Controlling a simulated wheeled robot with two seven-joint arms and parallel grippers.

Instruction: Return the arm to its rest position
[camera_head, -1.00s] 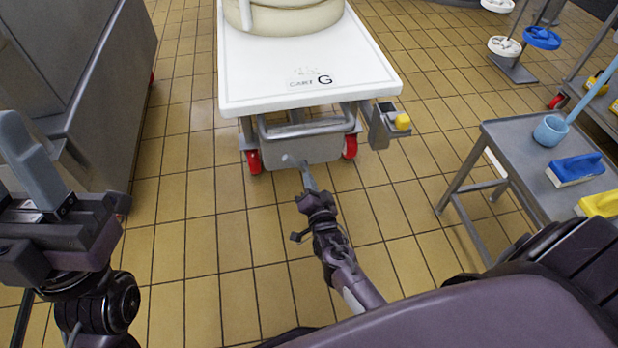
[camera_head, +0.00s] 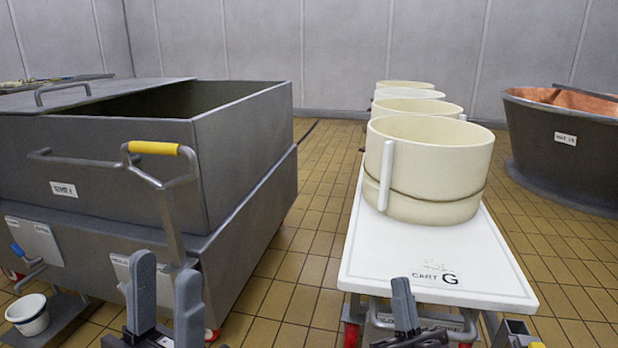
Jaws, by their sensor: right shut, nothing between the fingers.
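My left gripper (camera_head: 166,285) shows at the bottom left, in front of the grey steel vat. Its two grey fingers point up and stand apart, with nothing between them. My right gripper (camera_head: 402,290) shows at the bottom, in front of the white cart marked G (camera_head: 385,255). Its grey fingers are together and hold nothing. Both arms behind the grippers are mostly below the frame.
A cream tub (camera_head: 430,150) stands on the cart, with more tubs behind. The steel vat (camera_head: 90,145) with a yellow-gripped handle (camera_head: 153,148) fills the left. A copper-lined vat (camera_head: 560,140) stands at the right. Tiled floor lies open between.

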